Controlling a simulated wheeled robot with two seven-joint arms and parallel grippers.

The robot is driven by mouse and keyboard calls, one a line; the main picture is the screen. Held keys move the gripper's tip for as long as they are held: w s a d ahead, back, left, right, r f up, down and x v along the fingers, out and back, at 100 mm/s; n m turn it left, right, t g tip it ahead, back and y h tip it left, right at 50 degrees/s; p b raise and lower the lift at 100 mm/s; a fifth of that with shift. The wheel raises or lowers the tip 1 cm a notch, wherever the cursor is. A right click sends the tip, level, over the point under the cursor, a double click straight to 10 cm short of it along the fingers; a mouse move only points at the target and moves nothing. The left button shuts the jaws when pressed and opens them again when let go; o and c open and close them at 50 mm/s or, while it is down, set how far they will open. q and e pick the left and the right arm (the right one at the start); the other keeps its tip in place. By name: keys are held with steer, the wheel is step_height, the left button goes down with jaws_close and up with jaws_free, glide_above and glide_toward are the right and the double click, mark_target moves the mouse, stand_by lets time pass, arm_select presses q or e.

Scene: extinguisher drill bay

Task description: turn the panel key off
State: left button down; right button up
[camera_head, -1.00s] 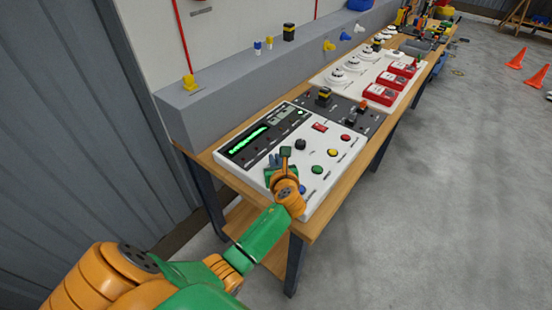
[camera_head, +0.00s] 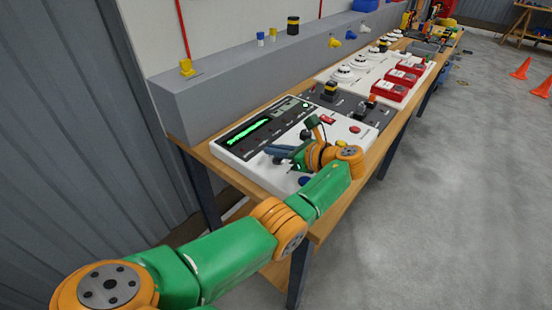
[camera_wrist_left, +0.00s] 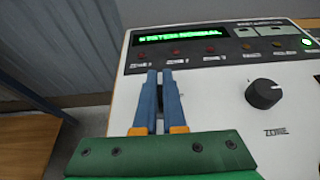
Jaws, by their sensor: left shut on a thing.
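The white control panel (camera_head: 252,172) lies on the wooden bench, and its face fills the right of the left wrist view (camera_wrist_left: 215,110). My left gripper (camera_head: 272,150) is over the panel's left part, below the green display. In the left wrist view its two blue fingers (camera_wrist_left: 159,82) are close together, shut on the panel key (camera_wrist_left: 160,98). Only a small dark part of the key shows between the fingers, so its angle cannot be told. My right gripper is not in view.
A black knob (camera_wrist_left: 263,93) marked ZONE stands right of the fingers. The lit display (camera_wrist_left: 180,38) reads SYSTEM NORMAL. A grey ledge (camera_head: 240,85) runs behind the panel. Red boxes (camera_head: 388,90) stand farther along the bench. The floor at right is mostly clear.

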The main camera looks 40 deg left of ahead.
arm_select(q)
steer(key=shift+f, duration=0.1)
stand_by(0.5)
steer(key=c, duration=1)
jaws_free()
steer(key=shift+a, duration=0.1)
steer(key=b+v, duration=0.3)
steer(key=v, duration=0.4)
steer(key=shift+w, duration=0.1)
